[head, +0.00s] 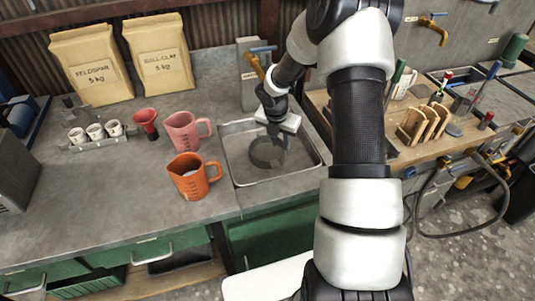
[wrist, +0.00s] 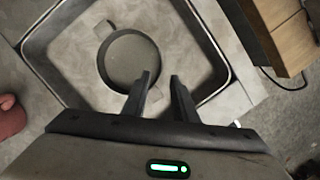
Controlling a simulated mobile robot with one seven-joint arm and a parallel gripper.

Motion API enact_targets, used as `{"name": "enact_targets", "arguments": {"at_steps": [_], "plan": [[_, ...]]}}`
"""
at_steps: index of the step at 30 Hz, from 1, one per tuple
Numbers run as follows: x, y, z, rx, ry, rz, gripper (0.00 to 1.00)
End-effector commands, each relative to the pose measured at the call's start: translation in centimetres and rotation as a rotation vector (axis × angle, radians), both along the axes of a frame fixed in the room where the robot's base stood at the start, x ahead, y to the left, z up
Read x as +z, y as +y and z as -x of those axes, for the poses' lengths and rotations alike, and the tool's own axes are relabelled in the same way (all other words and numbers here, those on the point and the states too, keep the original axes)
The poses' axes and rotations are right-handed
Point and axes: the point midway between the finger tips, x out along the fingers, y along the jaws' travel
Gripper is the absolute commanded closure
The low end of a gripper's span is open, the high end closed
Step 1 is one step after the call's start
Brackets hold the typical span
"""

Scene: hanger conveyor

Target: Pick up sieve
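The sieve (head: 263,153) is a dark round ring lying in a shallow metal tray (head: 234,178) on the bench. In the wrist view the sieve (wrist: 131,60) is a thin dark rim around a grey disc, with a small pale tab at its upper left and another near my left finger. My gripper (wrist: 163,76) is open, with nothing visible between its fingers. In the wrist view its fingertips overlap the sieve's lower right side; I cannot tell whether they touch it. In the head view my wrist hangs over the tray and hides part of its far side.
An orange jug (head: 192,178) and a pink jug (head: 184,133) stand left of the tray, with a red funnel-like cup (head: 147,121) beyond. A wooden bench (head: 440,145) with tools is at right. The front left counter is clear.

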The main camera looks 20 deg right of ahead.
Motion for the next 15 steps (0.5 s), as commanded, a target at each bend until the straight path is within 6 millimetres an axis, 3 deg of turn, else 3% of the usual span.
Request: {"name": "enact_targets", "arguments": {"at_steps": [3,11,15], "plan": [[-2.0,-0.3,-0.4,0.001,0.001,-0.001,0.74],[-3.7,-0.8,-0.7,-0.001,0.000,0.000,0.74],[-5.8,-1.3,-1.1,-0.001,0.003,0.000,0.74]]}}
